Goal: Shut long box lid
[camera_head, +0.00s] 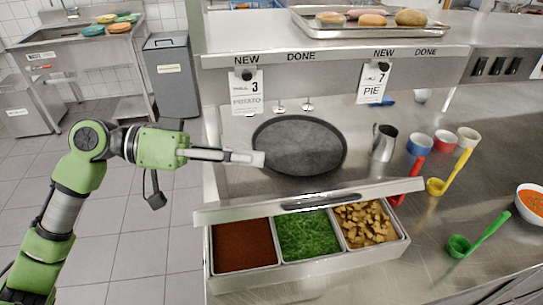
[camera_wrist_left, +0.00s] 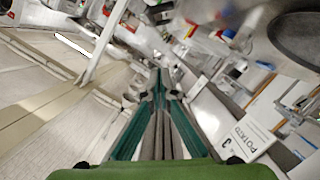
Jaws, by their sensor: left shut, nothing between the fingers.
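The long box (camera_head: 290,275) is a steel container at the front of the counter. Its compartments of brown-red sauce, chopped green and tan cubes are uncovered. Its long steel lid (camera_head: 250,207) stands raised along the box's back edge, with a dark handle slot (camera_head: 318,200) in the middle. My left gripper (camera_head: 258,158) is shut and empty, behind and above the lid's left part, at the left edge of the round dark pan (camera_head: 310,148). It looks apart from the lid. The left wrist view shows its closed fingers (camera_wrist_left: 160,85) pointing away. My right gripper is in neither view.
Paper tags (camera_head: 247,95) hang from the shelf (camera_head: 330,62) above. The tiled floor on the left is open.

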